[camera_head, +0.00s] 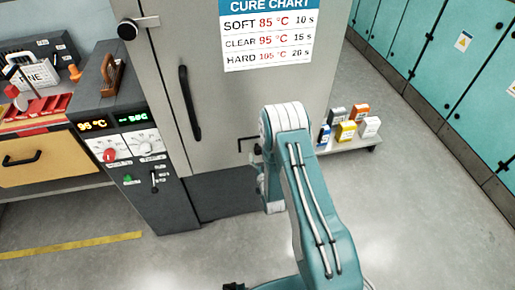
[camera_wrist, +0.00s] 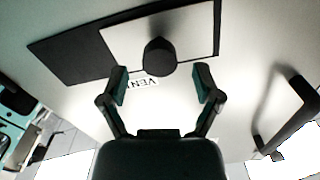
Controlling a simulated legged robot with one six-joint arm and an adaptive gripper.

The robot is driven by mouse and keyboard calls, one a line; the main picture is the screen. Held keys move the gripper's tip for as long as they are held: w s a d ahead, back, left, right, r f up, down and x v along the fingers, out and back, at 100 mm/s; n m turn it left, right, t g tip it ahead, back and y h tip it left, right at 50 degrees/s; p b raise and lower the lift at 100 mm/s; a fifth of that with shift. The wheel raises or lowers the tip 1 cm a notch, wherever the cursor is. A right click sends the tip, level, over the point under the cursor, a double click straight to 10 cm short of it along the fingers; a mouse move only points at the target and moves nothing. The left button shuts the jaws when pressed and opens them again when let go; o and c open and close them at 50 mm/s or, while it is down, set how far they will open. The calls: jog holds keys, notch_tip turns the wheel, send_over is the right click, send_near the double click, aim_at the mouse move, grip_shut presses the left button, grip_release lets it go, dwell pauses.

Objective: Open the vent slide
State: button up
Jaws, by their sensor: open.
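The vent slide (camera_wrist: 120,38) is a pale plate with a dark round knob (camera_wrist: 160,57) in the wrist view. The plate lies within a black-edged frame, and a dark area (camera_wrist: 65,52) shows to its left; I cannot tell whether that is an opening. A VENT label (camera_wrist: 140,83) appears upside down near the knob. My gripper (camera_wrist: 161,72) is open, its two fingers on either side of the knob, with gaps visible. In the head view my arm hides most of the vent; only a black frame corner (camera_head: 247,141) shows.
The cabinet door has a long black handle (camera_head: 189,103), also at right in the wrist view (camera_wrist: 291,108). A control panel (camera_head: 128,140) stands left of the door. A low shelf with small boxes (camera_head: 347,131) is right of my arm. Open floor (camera_head: 425,215) lies to the right.

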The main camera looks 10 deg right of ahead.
aim_at(258, 148)
jog(key=shift+w, duration=2.15)
grip_shut()
jog(key=d, duration=1)
jog(key=shift+d, duration=0.2)
jog(key=shift+c, duration=0.5)
grip_release()
jog(key=shift+o, duration=0.5)
jog(key=shift+w+d, duration=0.1)
jog(key=shift+d, duration=0.1)
